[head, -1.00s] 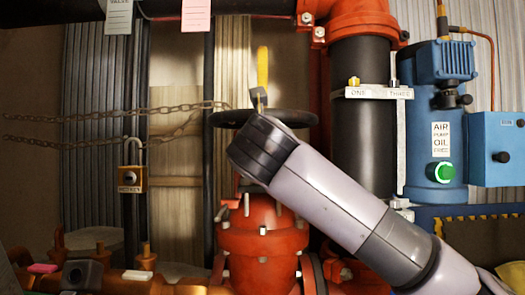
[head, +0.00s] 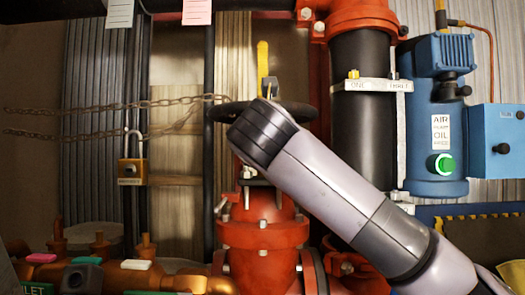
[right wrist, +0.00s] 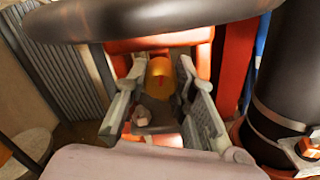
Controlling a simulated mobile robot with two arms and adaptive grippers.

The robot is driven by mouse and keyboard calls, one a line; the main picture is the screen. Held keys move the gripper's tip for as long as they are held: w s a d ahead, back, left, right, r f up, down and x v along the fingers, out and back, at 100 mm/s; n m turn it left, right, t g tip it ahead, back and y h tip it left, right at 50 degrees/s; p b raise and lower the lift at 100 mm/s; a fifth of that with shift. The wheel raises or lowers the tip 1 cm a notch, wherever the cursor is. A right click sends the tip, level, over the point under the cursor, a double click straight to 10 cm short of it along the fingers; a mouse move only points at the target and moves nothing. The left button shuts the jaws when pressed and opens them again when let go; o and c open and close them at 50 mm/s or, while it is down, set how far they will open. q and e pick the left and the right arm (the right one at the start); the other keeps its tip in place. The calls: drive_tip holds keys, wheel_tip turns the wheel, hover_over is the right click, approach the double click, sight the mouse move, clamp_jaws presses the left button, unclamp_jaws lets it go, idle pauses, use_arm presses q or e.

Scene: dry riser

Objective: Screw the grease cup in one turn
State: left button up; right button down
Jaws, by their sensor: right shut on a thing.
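A brass-coloured cup (right wrist: 161,78), which I take for the grease cup, sits between the fingertips of my right gripper (right wrist: 163,72) in the right wrist view. The fingers are shut on it, one on each side. It lies below the dark handwheel rim and in front of red valve parts. In the head view my right arm comes up from the lower right and its thick end hides the cup and most of the gripper. My left gripper is not in view.
The dark handwheel (head: 232,112) is close above the arm's end. The red valve body (head: 262,235) stands below. A black riser pipe (head: 360,145) and the blue pump (head: 436,130) are to the right. A chain (head: 110,107) and padlock (head: 131,171) hang left.

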drive_tip(key=shift+f+m+b, duration=0.1)
drive_tip(key=shift+m+b, duration=0.55)
drive_tip(key=shift+m, duration=0.45)
drive_tip(key=shift+m+b, duration=0.55)
drive_tip(key=shift+m, duration=0.55)
drive_tip(key=c, duration=1.3)
unclamp_jaws()
drive_tip(key=shift+s, duration=0.1)
drive_tip(key=s, duration=1.1)
drive_tip(key=shift+s, duration=0.4)
